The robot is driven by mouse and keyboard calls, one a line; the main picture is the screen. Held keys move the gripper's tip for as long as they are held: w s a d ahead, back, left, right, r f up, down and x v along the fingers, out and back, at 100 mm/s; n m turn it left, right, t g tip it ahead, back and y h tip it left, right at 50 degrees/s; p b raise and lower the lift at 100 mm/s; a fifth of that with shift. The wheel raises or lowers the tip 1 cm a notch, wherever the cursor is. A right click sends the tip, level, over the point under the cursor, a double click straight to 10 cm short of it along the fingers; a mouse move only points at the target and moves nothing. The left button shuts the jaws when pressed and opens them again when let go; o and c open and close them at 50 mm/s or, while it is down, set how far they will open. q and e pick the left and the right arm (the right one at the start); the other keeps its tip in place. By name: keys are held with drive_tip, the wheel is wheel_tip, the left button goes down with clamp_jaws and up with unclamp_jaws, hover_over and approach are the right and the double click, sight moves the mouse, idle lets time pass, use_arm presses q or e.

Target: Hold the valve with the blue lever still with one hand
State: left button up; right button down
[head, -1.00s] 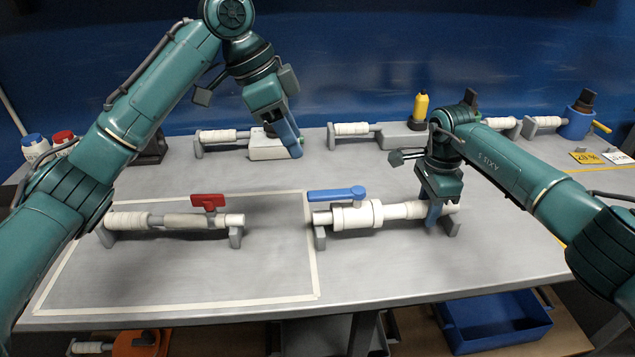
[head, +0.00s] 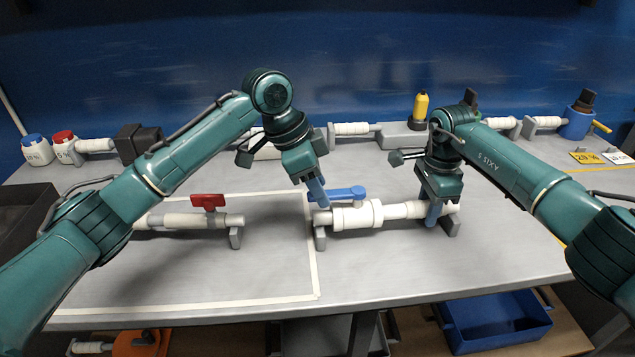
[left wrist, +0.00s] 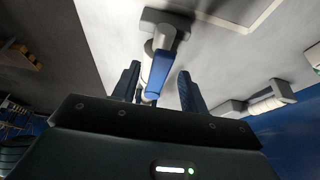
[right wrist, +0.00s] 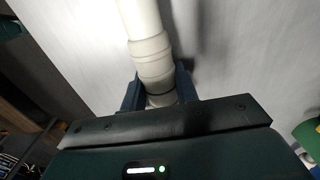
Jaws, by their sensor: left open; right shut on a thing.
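The valve with the blue lever (head: 338,194) is a white pipe assembly (head: 357,215) lying level on grey supports at the right middle of the table. My right gripper (head: 434,212) is shut on the right part of its white pipe, and the right wrist view shows the pipe (right wrist: 151,52) between the fingers (right wrist: 160,92). My left gripper (head: 318,196) is open at the left end of the blue lever. In the left wrist view the blue lever (left wrist: 160,72) shows between and beyond the open fingers (left wrist: 158,92). I cannot tell whether they touch it.
A valve with a red lever (head: 207,201) lies to the left inside a pale taped outline (head: 317,270). A yellow bottle (head: 420,107) and more white pipes stand along the back. A blue bin (head: 495,322) is below the table. The front of the table is clear.

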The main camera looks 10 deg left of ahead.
use_arm(q)
drive_tip(key=shift+c, duration=0.4)
clamp_jaws()
